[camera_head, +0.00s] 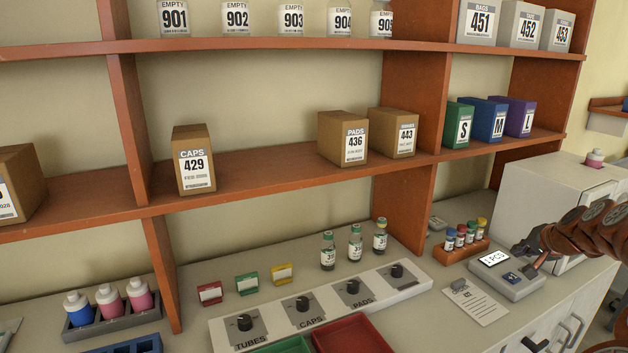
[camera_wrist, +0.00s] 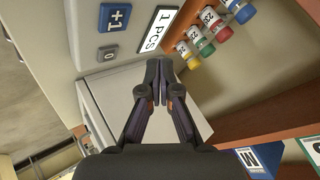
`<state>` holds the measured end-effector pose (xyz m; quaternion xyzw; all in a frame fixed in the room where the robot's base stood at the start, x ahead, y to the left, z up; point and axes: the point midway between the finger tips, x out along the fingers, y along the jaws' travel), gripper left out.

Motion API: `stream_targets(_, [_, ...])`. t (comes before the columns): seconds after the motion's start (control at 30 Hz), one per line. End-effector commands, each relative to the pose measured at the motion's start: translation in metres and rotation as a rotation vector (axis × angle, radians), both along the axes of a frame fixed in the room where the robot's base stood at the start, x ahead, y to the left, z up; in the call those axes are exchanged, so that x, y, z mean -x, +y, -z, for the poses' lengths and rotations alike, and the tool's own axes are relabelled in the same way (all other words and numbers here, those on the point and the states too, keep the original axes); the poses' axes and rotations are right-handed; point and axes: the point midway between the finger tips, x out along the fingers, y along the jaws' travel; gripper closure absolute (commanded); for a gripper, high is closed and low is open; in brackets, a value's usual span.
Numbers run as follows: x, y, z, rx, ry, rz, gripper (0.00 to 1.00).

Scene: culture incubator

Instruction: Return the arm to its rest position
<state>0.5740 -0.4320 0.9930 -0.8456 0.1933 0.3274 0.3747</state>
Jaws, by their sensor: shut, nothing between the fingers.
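My gripper (camera_head: 530,258) is at the right of the head view, at the end of my brown arm. It appears close to the counting device (camera_head: 508,276), whose display reads "1 PCS"; I cannot tell whether it touches it. In the wrist view my gripper (camera_wrist: 160,82) has its dark fingers together with nothing between them. The device's display (camera_wrist: 161,29) and its "+1" button (camera_wrist: 115,17) show beyond the fingertips.
A white incubator box (camera_head: 548,205) stands behind my gripper. A wooden rack (camera_head: 462,252) of capped tubes is left of the device. A paper sheet (camera_head: 474,302) lies in front. Shelves with boxes fill the back wall.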

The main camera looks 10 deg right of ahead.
Motion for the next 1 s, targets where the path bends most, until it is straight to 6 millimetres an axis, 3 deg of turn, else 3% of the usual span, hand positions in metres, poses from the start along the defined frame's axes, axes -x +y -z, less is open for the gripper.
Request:
stream_targets(0.13, [-0.011, 0.053, -0.017, -0.003, 0.018, -0.100, 1.00])
stream_targets(0.27, [-0.015, 0.129, -0.037, -0.004, 0.055, -0.241, 1.00])
stream_targets(0.47, [0.010, 0.250, -0.053, 0.012, 0.158, -0.466, 1.00])
stream_targets(0.6, [0.049, 0.321, -0.056, 0.038, 0.251, -0.603, 1.00])
stream_targets(0.7, [0.084, 0.361, -0.054, 0.062, 0.326, -0.686, 1.00])
stream_targets(0.83, [0.136, 0.401, -0.048, 0.095, 0.431, -0.775, 1.00])
stream_targets(1.0, [0.210, 0.431, -0.034, 0.142, 0.579, -0.853, 1.00])
